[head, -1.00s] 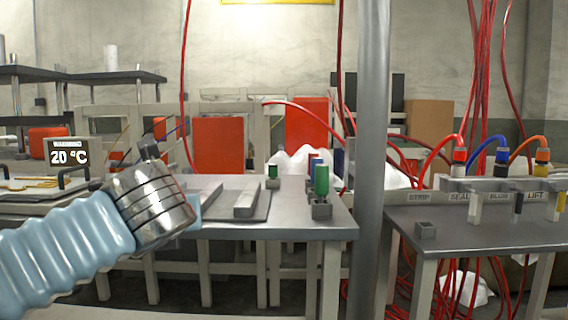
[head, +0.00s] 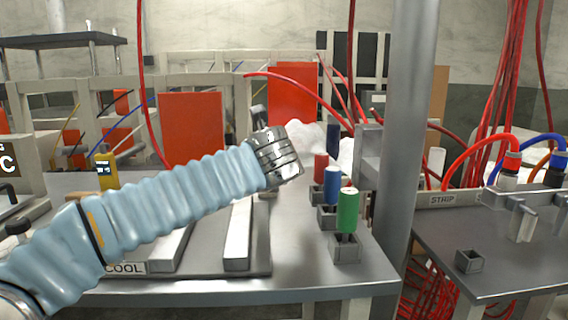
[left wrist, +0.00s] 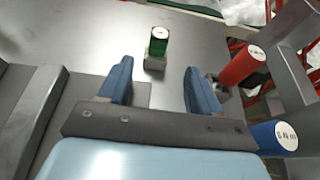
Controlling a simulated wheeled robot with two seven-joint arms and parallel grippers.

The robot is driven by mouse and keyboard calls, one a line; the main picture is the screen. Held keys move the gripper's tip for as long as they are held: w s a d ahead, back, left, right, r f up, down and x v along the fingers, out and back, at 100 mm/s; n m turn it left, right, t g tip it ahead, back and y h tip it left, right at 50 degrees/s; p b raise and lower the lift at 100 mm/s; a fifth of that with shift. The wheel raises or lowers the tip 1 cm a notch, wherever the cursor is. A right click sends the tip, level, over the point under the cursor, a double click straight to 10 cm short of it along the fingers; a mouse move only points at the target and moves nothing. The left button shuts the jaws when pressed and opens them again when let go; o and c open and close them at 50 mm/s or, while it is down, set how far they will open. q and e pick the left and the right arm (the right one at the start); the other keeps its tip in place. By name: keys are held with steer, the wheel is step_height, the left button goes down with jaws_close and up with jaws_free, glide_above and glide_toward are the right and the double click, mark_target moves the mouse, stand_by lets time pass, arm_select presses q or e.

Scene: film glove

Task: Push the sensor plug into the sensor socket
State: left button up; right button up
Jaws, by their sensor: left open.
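My left gripper (left wrist: 158,68) is open, its two blue fingers apart with nothing between them. In the head view its steel wrist reaches over the middle table and its fingers are hidden. In the left wrist view a green cylinder (left wrist: 160,42) stands in a small grey block (left wrist: 156,62) beyond the fingertips, apart from them. The head view shows red (head: 320,168), blue (head: 332,184) and green (head: 348,210) cylinders in grey blocks. I cannot tell which is the sensor plug or socket. My right gripper is out of view.
A steel post (head: 408,130) stands between the middle table (head: 305,240) and the right table (head: 500,260). The right table carries an empty grey block (head: 469,260) and a rack with hose plugs. Pale bars (head: 237,235) lie on a plate under my left arm.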

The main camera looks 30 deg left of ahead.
arm_select(q)
steer(key=x, duration=1.2)
steer(key=shift+w+a+f+p, duration=0.1)
steer(key=shift+w+a+p, duration=0.15)
steer(key=shift+p, duration=0.1)
steer(key=c, duration=1.1)
